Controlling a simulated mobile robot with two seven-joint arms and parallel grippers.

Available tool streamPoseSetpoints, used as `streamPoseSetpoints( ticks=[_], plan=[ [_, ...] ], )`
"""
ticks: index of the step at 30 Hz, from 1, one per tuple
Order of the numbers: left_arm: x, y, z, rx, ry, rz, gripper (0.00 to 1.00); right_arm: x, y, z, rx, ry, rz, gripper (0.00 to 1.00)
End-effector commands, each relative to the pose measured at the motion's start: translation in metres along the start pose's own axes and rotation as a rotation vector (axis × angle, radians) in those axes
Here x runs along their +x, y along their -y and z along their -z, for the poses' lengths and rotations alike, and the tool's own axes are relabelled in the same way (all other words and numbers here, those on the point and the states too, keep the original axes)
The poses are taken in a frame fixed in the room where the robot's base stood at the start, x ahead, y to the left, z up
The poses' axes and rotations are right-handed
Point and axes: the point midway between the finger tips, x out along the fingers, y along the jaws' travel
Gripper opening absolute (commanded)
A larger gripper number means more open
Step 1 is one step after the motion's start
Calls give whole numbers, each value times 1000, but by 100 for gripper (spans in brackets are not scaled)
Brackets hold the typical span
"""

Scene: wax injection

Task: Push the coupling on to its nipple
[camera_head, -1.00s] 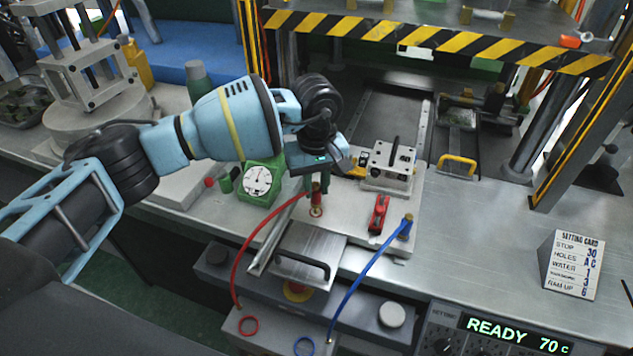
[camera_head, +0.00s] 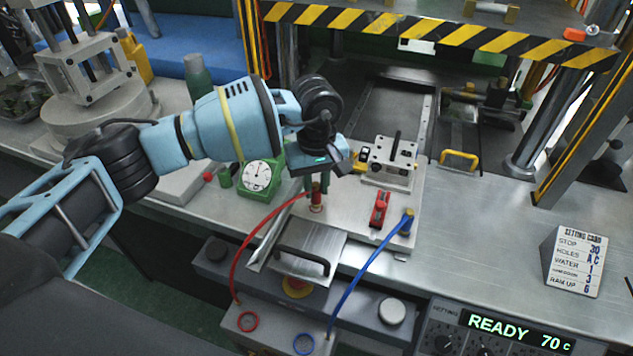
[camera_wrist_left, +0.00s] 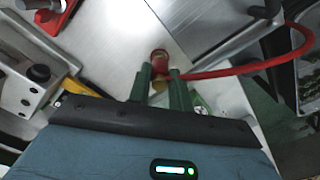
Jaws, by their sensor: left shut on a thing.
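My left gripper (camera_head: 318,180) is shut on the red coupling (camera_head: 316,196), which is at the end of the red hose. In the left wrist view the green fingers (camera_wrist_left: 161,88) stand on either side of the red coupling (camera_wrist_left: 159,62), which shows some brass. The coupling is low over the bench plate; I cannot tell whether it touches it. The grey metal mould block (camera_head: 388,160) with a black handle is to the right and behind, apart from the coupling. Its small dark fittings are too small to tell which is the nipple. My right gripper is not in view.
A red clamp (camera_head: 379,210) lies between the couplings. A green dial gauge (camera_head: 257,178) stands left of the gripper. A steel lid with a handle (camera_head: 305,255) is in front. The striped press beam (camera_head: 440,35) is behind.

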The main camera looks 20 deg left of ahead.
Motion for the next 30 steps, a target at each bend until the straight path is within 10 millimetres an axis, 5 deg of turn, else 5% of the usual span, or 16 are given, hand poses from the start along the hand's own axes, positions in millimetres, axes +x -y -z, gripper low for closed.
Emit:
streamPoseSetpoints(
  ticks=[17,18,23,30],
  plan=[
    [9,0,0,0,0,0,0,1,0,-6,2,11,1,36],
    [9,0,0,0,0,-1,23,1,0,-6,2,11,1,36],
    [9,0,0,0,0,-1,44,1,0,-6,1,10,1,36],
    [9,0,0,0,0,0,46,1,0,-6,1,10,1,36]
  ],
)
